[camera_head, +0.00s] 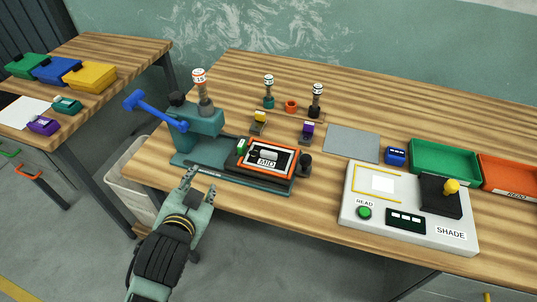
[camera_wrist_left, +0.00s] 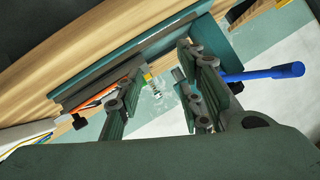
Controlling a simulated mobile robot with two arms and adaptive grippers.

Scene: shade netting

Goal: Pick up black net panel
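No thing in view is clearly the black net panel. A flat black piece (camera_head: 6,99) lies at the far left edge of the picture, beside a white sheet on the left table, cut off by the frame. A black-bordered plate marked MID sits in an orange frame (camera_head: 243,164) on the teal press (camera_head: 201,150). My left gripper (camera_head: 199,181) is open and empty, just in front of the press's left end. Its spread fingers also show in the left wrist view (camera_wrist_left: 158,95), with the bench edge beyond them. My right gripper is out of view.
The press's blue lever (camera_head: 152,109) sticks out left. Stamps, a grey mat (camera_head: 351,143), a white SHADE box (camera_head: 402,232), a green tray (camera_head: 445,181) and an orange tray (camera_head: 510,176) stand on the bench. A gap with a pale bin (camera_head: 128,178) separates the tables.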

